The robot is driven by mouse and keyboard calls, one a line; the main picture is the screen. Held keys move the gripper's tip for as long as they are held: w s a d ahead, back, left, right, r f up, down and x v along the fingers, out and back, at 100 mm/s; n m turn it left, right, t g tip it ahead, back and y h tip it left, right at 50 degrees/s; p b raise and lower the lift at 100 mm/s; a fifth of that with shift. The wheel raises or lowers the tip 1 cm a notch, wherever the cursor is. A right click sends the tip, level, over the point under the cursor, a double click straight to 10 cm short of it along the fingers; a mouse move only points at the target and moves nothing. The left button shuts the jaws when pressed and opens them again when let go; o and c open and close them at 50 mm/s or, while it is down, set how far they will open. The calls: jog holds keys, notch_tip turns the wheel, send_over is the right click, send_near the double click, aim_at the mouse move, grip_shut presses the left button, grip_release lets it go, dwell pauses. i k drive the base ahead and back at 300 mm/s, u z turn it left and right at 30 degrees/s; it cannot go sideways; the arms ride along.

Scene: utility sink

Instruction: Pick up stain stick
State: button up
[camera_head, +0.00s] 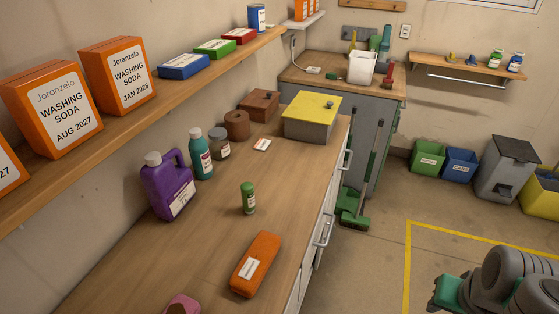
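A small green cylinder (248,197) with a white label stands upright on the wooden counter (215,240), apart from its neighbours. It looks the most like a stain stick, but its label is too small to read. An orange rounded case (256,264) with a white label lies nearer on the same counter. Grey and green parts of my arm show at the lower right, over the floor and away from the counter. My gripper's fingers are not visible.
A purple jug (172,188), a teal bottle (201,156) and a grey-lidded jar (219,145) stand along the wall. A yellow-lidded box (312,118) sits at the far end. A shelf (168,92) with orange boxes overhangs the counter. Counter around the green cylinder is clear.

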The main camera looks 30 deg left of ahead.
aim_at(247, 189)
jog(key=i, duration=1.85)
jog(key=u, duration=5.35)
